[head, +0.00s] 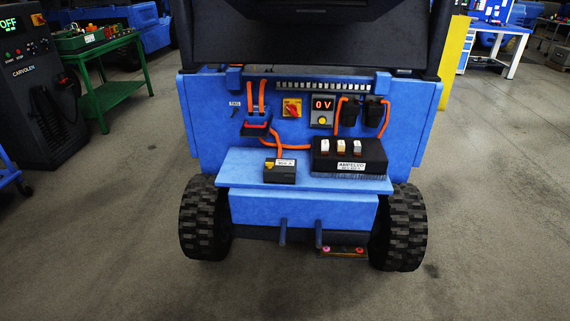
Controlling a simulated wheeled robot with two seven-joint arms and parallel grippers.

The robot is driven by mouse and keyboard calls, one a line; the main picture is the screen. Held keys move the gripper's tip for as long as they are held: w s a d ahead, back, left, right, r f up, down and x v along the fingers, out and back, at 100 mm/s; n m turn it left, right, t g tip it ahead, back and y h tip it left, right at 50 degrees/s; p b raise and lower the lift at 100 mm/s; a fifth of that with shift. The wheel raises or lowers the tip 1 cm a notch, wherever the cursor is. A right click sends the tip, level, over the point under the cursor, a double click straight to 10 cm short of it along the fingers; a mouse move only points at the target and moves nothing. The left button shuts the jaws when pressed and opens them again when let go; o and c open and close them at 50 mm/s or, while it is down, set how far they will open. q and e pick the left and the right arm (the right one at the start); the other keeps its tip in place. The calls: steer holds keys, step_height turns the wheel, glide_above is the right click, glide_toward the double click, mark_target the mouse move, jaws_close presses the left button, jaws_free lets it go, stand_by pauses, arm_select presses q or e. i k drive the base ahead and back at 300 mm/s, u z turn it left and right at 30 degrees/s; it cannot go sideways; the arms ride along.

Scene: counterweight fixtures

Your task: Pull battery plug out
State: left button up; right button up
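A blue vehicle end (205,115) faces me with its panel of electrical parts. A black connector (257,129) with a red bar across it sits at the panel's left; it looks like the battery plug. Two orange cables (256,95) rise from it and another runs down to the right. I cannot tell whether its halves are fully mated. A dark grey labelled block (280,171) and a black box marked AMPELVO (350,160) sit on the blue shelf (238,167). Neither of my grippers is in view.
Two black sockets (374,111) with orange cables are at right. Black wheels (205,218) flank the shelf. A black cabinet (35,90) and green table (105,90) stand left. The front floor is clear.

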mark_target(255, 119)
steer(key=z, duration=0.3)
steer(key=k, duration=0.35)
steer(key=z, duration=1.9)
steer(key=i, duration=0.2)
steer(key=u, duration=1.3)
steer(key=i, duration=0.85)
steer(key=u, duration=0.9)
